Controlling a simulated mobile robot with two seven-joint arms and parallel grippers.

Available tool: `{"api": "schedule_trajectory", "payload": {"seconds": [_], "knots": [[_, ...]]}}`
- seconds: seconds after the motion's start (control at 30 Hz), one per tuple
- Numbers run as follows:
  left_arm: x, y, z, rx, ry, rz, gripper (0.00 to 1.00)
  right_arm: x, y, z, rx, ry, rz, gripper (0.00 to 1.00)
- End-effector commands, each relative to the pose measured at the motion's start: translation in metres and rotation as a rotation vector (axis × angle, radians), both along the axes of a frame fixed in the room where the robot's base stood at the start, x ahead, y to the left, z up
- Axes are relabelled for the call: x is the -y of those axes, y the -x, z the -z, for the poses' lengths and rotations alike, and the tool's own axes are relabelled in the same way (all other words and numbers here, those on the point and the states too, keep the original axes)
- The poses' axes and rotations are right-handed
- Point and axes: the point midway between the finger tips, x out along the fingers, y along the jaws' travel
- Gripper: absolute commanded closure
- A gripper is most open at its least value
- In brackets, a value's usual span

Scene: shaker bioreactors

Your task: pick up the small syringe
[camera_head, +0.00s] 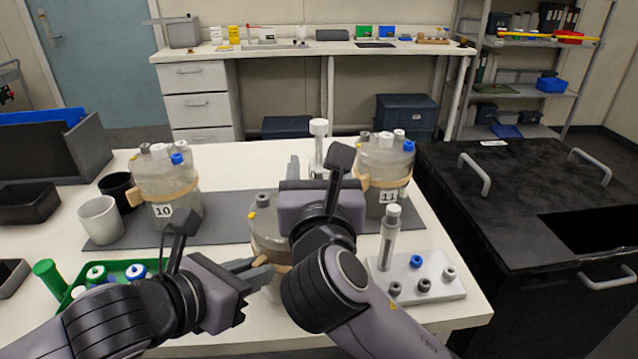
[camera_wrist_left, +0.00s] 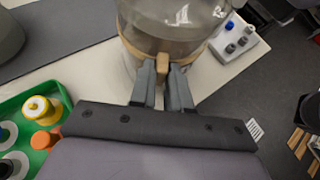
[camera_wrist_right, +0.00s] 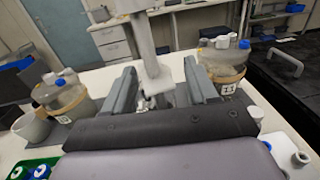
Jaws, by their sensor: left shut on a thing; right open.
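A clear syringe with a grey-white top (camera_head: 389,237) stands upright in a white rack (camera_head: 430,290) at the right front. A second pale upright syringe-like thing with a white top (camera_head: 318,128) stands behind my right gripper (camera_head: 317,172); I cannot tell which is the small one. In the right wrist view a pale upright shaft (camera_wrist_right: 147,50) shows between the open fingers of that gripper, its lower part partly hidden. My left gripper (camera_head: 264,268) is shut on the tan tab (camera_wrist_left: 162,64) of the middle vessel's band, at the vessel's near side.
The middle vessel (camera_head: 264,222) is partly hidden by my right arm. Vessels numbered 10 (camera_head: 165,185) and 11 (camera_head: 385,165) stand either side on a grey mat (camera_head: 225,220). Cups, a green tray (camera_head: 118,267) and dark bins lie left. A black cabinet (camera_head: 520,180) is right.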

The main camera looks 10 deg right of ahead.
Motion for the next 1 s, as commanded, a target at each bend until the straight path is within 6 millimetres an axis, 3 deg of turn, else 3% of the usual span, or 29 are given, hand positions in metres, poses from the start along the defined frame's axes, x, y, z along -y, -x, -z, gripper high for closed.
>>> {"api": "schedule_trajectory", "payload": {"seconds": [0.17,0.33,0.37,0.67,0.77,1.0], "knots": [[0.0,0.0,0.001,-0.002,-0.001,0.0,1.0,0.0,0.0,0.0,0.0,-0.001,-0.001,0.43],[0.0,0.0,0.001,-0.002,-0.001,0.0,1.0,0.0,0.0,0.0,0.0,-0.001,0.0,0.95],[0.0,0.0,0.001,-0.002,-0.001,0.0,1.0,0.0,0.0,0.0,0.0,-0.001,0.0,1.0],[0.0,0.0,0.001,-0.002,-0.001,0.0,1.0,0.0,0.0,-0.003,0.001,-0.002,-0.001,1.0],[0.0,0.0,0.001,-0.001,-0.002,-0.001,1.0,-0.001,0.0,-0.015,0.004,-0.005,-0.001,1.0],[0.0,0.0,0.001,-0.001,-0.002,-0.001,1.0,-0.001,0.0,-0.063,0.007,-0.004,-0.001,1.0]]}}
